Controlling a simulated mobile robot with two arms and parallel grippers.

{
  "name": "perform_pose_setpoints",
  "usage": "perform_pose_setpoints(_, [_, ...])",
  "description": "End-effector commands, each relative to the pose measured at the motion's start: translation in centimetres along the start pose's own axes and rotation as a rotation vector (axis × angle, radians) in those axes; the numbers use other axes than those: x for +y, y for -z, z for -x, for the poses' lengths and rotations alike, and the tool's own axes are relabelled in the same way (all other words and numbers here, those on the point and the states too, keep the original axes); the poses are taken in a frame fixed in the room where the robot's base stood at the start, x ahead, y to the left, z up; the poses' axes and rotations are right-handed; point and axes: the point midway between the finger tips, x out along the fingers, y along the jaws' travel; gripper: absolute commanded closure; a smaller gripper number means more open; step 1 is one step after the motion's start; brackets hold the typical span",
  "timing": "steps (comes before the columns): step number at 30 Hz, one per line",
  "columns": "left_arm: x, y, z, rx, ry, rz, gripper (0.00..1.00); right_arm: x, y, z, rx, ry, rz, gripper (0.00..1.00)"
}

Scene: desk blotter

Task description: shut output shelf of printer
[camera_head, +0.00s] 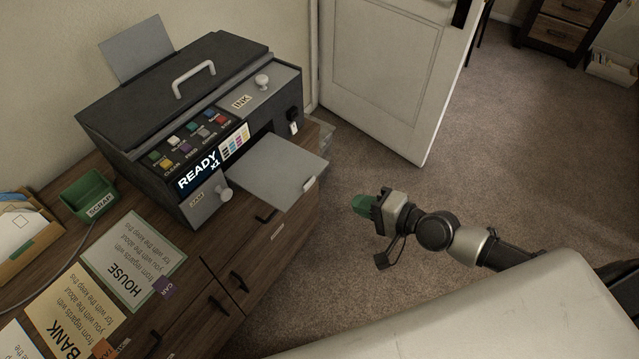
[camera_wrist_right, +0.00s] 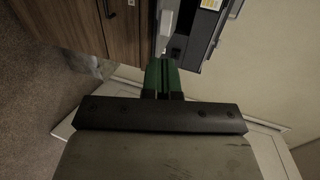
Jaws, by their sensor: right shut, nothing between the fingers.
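The dark grey printer (camera_head: 180,100) stands on the wooden cabinet top against the wall. Its output shelf (camera_head: 270,172) is a flat grey panel that sticks out from the front, with a small pale tab (camera_head: 309,184) at its outer edge. My right gripper (camera_head: 358,204), with green fingers, is in the air to the right of the shelf's outer edge, apart from it. In the right wrist view the green fingers (camera_wrist_right: 162,72) are together and empty, with the printer (camera_wrist_right: 208,35) beyond them. My left gripper is not in view.
A green scrap tray (camera_head: 90,193) and printed sheets (camera_head: 130,262) lie left of the printer. Cabinet drawers (camera_head: 270,240) with dark handles are below the shelf. A white door (camera_head: 385,70) stands behind. Carpet (camera_head: 500,150) is open to the right.

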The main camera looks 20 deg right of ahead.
Motion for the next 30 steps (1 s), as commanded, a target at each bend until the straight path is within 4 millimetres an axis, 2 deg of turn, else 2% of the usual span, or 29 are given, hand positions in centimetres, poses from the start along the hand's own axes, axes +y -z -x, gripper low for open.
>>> perform_pose_setpoints(3, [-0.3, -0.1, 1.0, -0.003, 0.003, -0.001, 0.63, -0.5, 0.0, -2.8, 0.002, 0.005, -0.002, 1.00])
perform_pose_setpoints(9, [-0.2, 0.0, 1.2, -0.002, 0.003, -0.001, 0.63, -0.2, 0.1, -7.1, 0.002, 0.003, 0.001, 1.00])
perform_pose_setpoints(15, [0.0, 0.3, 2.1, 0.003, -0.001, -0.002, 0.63, -1.0, 0.0, -9.9, 0.000, 0.000, 0.002, 1.00])
perform_pose_setpoints(21, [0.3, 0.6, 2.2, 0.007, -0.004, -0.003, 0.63, -1.2, 0.1, -11.1, 0.001, -0.001, 0.003, 1.00])
perform_pose_setpoints(30, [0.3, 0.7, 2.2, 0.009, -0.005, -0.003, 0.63, -1.1, 0.1, -11.2, 0.001, -0.001, 0.003, 1.00])
